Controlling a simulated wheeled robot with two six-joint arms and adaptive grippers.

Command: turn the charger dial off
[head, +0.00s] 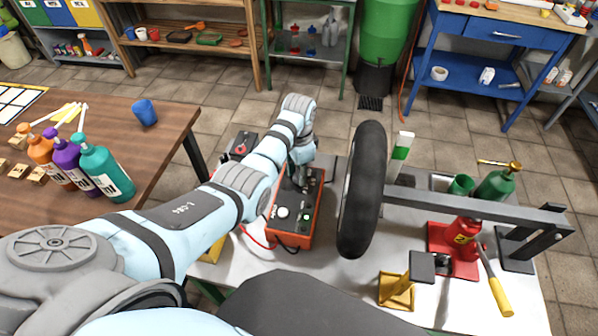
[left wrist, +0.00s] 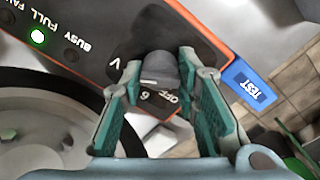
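The orange-red charger (head: 295,236) with a dark top panel stands on the grey workbench (head: 345,295). Its dark round dial (left wrist: 158,70) shows in the left wrist view, with "OFF" and "6" printed below it and "V" to its left. The dial's pointer direction is not clear. My left gripper (left wrist: 160,62) has its green-padded fingers apart, one on each side of the dial; I cannot tell if they touch it. In the head view my left gripper (head: 302,178) reaches down over the charger and hides the dial. My right gripper is not in view.
A black wheel (head: 362,190) stands upright just right of the charger. A blue TEST tag (left wrist: 250,84) is beside the charger. A red jack (head: 463,240) and a yellow-handled tool (head: 500,296) are farther right. A wooden table with bottles (head: 105,172) is at left.

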